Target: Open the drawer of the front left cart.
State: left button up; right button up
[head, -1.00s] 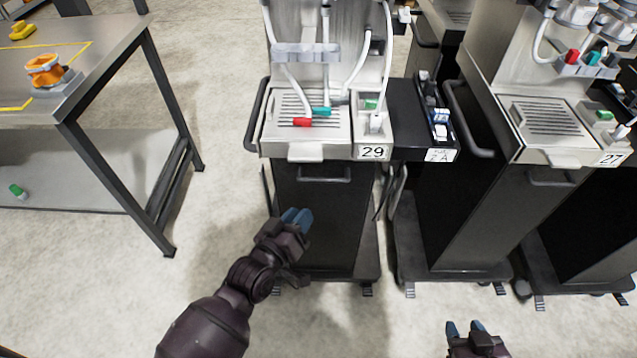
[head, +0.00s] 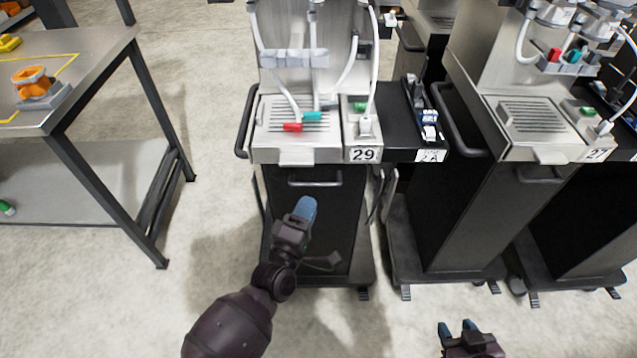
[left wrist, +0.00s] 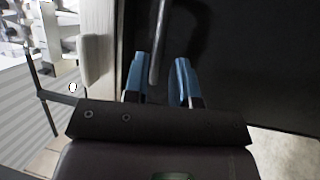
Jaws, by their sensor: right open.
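The front left cart, labelled 29, stands ahead of me with a black drawer front (head: 325,225) below its steel top. A grey bar handle (head: 315,183) crosses the upper part of that front, and the drawer looks closed. My left gripper (head: 305,208) is in front of the drawer, just below the handle. In the left wrist view, my left gripper (left wrist: 160,80) is open, its two blue fingers apart, with the handle bar (left wrist: 160,40) ahead in line with the gap. My right gripper (head: 458,328) is open and empty, low in the head view, away from the cart.
A steel table (head: 95,70) with orange parts stands to the left. A black side tray (head: 402,125) and another cart (head: 545,125), labelled 27, stand to the right. Clear floor (head: 215,215) lies between table and cart.

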aim_at(319, 184)
pick_arm(q)
jog(key=x, duration=0.7)
grip_shut()
